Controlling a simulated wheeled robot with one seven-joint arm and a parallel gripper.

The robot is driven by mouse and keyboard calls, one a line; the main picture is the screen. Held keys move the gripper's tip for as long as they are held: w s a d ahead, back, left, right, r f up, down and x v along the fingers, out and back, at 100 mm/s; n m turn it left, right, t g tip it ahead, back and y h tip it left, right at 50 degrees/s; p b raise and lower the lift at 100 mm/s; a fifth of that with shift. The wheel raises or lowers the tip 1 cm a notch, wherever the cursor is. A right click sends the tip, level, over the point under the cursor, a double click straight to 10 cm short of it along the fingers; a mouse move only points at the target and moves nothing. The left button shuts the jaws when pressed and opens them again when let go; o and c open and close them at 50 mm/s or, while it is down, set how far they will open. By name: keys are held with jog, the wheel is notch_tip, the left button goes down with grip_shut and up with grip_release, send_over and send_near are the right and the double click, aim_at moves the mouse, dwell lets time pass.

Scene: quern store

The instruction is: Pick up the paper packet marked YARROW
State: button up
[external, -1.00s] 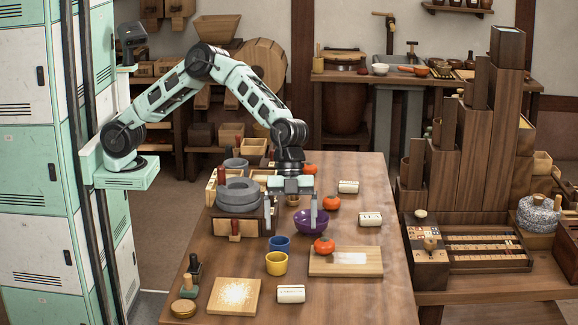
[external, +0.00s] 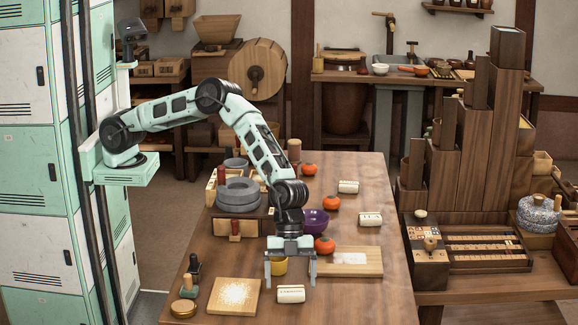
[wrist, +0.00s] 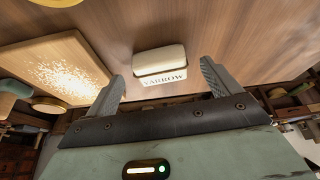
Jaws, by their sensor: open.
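The white paper packet marked YARROW (wrist: 160,66) lies on the table in the wrist view, its lettering readable and facing my gripper. In the external view the same packet (external: 291,293) lies near the table's front, right of a board with pale flakes. My gripper (external: 290,282) is open and empty, pointing down above the packet area. In the wrist view my two fingers (wrist: 162,82) stand apart on either side of the packet's label, and the packet is not touched.
The flake-covered board (external: 234,296) lies just left of the packet. A yellow cup (external: 279,266) stands behind my gripper, partly hidden. A second board (external: 366,262) and a tomato-like red fruit (external: 324,245) are at the right. Bare table lies right of the packet.

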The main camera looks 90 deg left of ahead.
jog(key=shift+x, duration=1)
jog(key=c, duration=1.1)
jog(key=shift+o, duration=0.2)
jog(key=shift+r, duration=0.1)
